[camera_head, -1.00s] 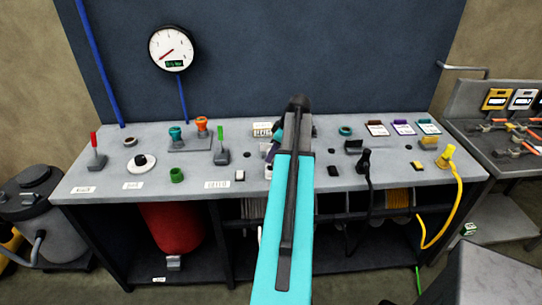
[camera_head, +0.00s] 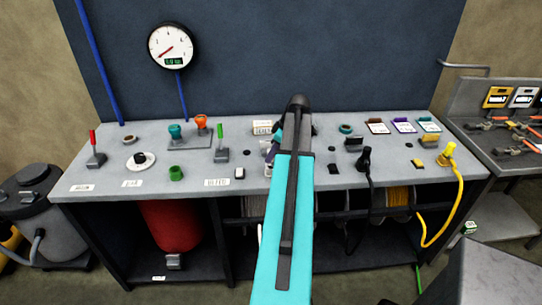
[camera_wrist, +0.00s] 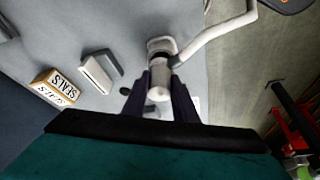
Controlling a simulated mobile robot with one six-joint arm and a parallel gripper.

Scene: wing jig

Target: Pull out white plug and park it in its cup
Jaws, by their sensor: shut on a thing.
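The white plug (camera_wrist: 158,84) stands between the dark fingers of my gripper (camera_wrist: 159,97) in the wrist view. The gripper is shut on it. A dark ring shows around the plug's far part, next to a pale blocky piece (camera_wrist: 160,45). A white cable (camera_wrist: 215,33) runs from there to the upper right. I cannot tell whether the plug is still seated. In the head view my turquoise arm hides most of the gripper and the plug. Which fitting is the white plug's cup I cannot tell.
On the bench (camera_head: 110,165) stand a green lever (camera_head: 221,145), a black plug (camera_head: 366,158) and a yellow plug (camera_head: 448,153) with cables.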

